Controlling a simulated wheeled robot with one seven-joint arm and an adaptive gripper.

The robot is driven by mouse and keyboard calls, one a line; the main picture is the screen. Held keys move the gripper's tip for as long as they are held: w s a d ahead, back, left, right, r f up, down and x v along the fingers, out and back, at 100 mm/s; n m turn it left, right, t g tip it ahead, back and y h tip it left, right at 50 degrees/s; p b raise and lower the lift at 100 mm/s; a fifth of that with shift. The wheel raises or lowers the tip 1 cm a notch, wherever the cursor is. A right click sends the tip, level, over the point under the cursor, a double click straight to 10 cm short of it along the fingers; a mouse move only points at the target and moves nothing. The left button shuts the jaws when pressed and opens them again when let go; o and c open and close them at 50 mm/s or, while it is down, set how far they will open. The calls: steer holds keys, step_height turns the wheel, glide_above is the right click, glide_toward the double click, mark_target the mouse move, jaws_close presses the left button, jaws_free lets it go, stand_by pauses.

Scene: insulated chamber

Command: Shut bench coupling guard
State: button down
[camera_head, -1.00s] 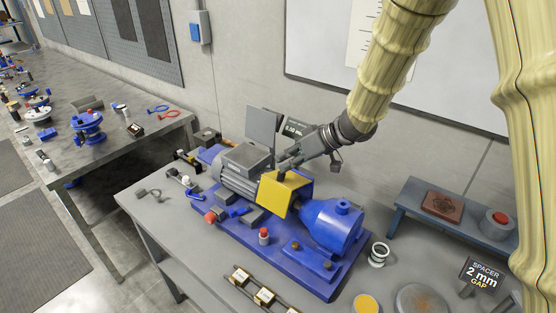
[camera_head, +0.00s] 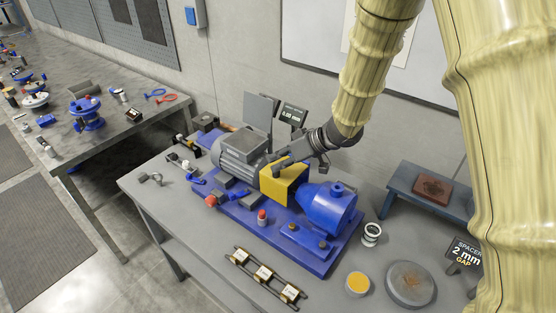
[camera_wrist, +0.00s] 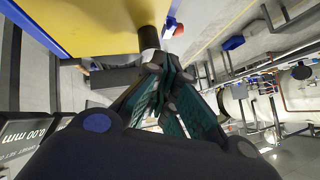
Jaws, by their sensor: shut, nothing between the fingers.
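The yellow coupling guard (camera_head: 284,186) sits between the grey motor (camera_head: 239,152) and the blue pump housing (camera_head: 328,208) on the blue base. It looks like a box over the coupling, with its front and top showing; the coupling behind it is hidden. My gripper (camera_head: 283,166) is at the guard's top, shut and empty. In the wrist view the guard's yellow face (camera_wrist: 95,25) fills the upper left, with a dark knob (camera_wrist: 149,40) standing out from it. My closed fingers (camera_wrist: 165,85) are close to the knob; whether they touch it I cannot tell.
A grey panel and a small display (camera_head: 292,115) stand behind the motor. A red-capped item (camera_head: 262,217), a rail of labelled blocks (camera_head: 265,273), a ring (camera_head: 371,233) and round discs (camera_head: 411,284) lie in front and right. A low shelf (camera_head: 405,192) stands at right.

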steer(key=shift+r, duration=0.15)
step_height(320, 180, up, 4)
steer(key=p, duration=0.5)
steer(key=shift+r+p, duration=0.1)
steer(key=shift+p, duration=0.25)
steer(key=s+a+b+v, duration=0.1)
steer(key=s+b+v, duration=0.1)
steer(key=v, duration=0.7)
steer(key=shift+r+b, duration=0.25)
steer(key=shift+b, duration=0.4)
